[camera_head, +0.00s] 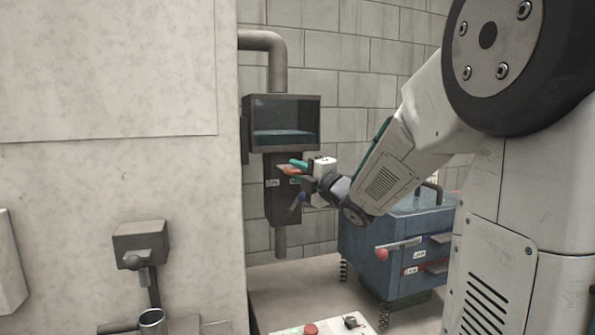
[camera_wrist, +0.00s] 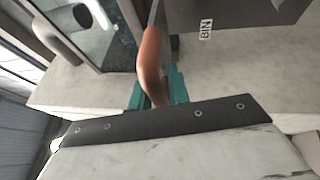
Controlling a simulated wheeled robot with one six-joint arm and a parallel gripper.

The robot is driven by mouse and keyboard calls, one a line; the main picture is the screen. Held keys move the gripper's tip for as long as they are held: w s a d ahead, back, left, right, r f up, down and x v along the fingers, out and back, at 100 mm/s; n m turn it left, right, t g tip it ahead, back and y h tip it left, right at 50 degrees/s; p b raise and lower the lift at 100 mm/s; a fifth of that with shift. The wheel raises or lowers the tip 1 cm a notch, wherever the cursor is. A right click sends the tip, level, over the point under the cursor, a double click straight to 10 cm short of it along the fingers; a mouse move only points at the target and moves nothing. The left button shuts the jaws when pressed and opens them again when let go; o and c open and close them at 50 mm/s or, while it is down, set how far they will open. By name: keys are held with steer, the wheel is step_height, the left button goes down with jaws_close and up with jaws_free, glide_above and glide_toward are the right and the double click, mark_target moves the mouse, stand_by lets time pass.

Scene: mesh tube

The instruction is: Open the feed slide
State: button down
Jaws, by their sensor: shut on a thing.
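A dark box (camera_head: 283,210) hangs on a pipe below a glass-fronted hopper (camera_head: 284,112) against the block wall. A copper-coloured handle (camera_head: 289,171) stands out at the top of the box, and it also shows in the wrist view (camera_wrist: 151,62). My gripper (camera_head: 298,167) is at this handle. In the wrist view its teal fingers (camera_wrist: 157,90) are shut around the handle's near end. The handle's far end runs up to the dark box. The slide plate itself is not clearly visible, so I cannot tell its position.
A small label reading BIN (camera_wrist: 205,29) is on the dark box. A blue machine on springs (camera_head: 385,235) with a red-knobbed lever (camera_head: 382,254) stands right. A large pale panel (camera_head: 120,190) fills the left.

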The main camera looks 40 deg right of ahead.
steer(key=c, duration=1.4)
jaws_free()
steer(key=shift+r, duration=0.2)
steer(key=shift+s, duration=0.15)
steer(key=v, duration=0.7)
steer(key=shift+s, duration=0.3)
steer(key=shift+d+f, duration=0.1)
